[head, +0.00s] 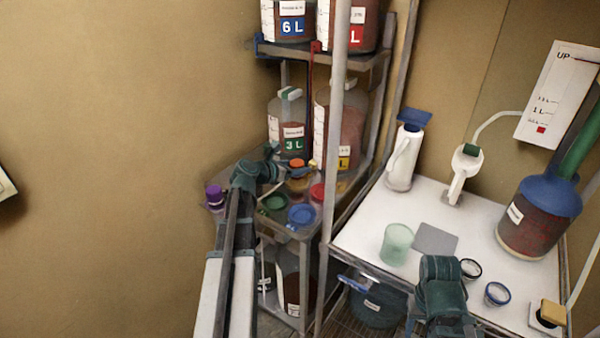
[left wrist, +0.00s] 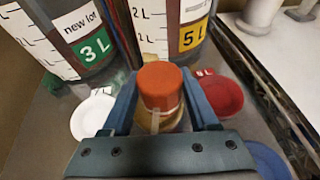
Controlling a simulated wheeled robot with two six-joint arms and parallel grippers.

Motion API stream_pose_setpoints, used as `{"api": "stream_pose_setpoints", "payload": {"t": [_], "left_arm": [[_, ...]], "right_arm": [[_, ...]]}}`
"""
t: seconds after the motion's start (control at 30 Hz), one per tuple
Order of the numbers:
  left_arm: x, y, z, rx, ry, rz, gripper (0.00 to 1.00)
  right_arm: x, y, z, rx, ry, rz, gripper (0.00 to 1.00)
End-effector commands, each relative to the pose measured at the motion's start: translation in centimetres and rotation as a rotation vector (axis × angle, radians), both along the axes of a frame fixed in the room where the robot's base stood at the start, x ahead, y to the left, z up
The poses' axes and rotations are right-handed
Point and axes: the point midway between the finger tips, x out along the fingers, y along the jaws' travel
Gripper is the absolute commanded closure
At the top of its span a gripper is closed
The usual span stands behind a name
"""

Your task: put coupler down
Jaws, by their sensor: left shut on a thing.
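My left gripper (head: 276,163) is over the lower shelf of the rack at the back. In the left wrist view its two blue fingers (left wrist: 160,98) are shut on an orange-topped coupler (left wrist: 160,85), with a pale yellowish band below the orange top. The orange top also shows in the head view (head: 297,163). The coupler is upright; its underside is hidden, so I cannot tell whether it touches what is below. My right gripper (head: 441,285) is over the front of the white table; its jaw opening does not show clearly.
Around the coupler are a red dish (left wrist: 219,95), a white dish (left wrist: 93,118) and a blue dish (left wrist: 268,160). Containers marked 3 L (left wrist: 75,30) and 5 L (left wrist: 185,30) stand close behind. A rack post (head: 333,150) rises to the right.

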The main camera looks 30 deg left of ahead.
Motion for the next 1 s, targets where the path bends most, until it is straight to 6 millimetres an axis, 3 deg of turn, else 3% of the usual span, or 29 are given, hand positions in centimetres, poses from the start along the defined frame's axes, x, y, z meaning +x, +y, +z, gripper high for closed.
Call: {"api": "stream_pose_setpoints", "payload": {"t": [0.1, 0.33, 0.63, 1.0], "left_arm": [[1.2, 0.9, -0.2, 0.0, 0.0, 0.003, 1.0], [1.1, 0.9, -0.6, 0.0, 0.0, 0.004, 1.0], [0.9, 1.1, -3.8, 0.0, 0.0, 0.011, 1.0], [0.9, 1.1, -3.9, 0.0, 0.0, 0.012, 1.0]], "right_arm": [[0.0, 0.0, -0.2, 0.0, 0.0, 0.0, 0.5], [0.0, 0.0, -0.6, 0.0, 0.0, 0.0, 0.5], [0.0, 0.0, -3.8, 0.0, 0.0, 0.0, 0.5], [0.0, 0.0, -3.9, 0.0, 0.0, 0.0, 0.5]]}}
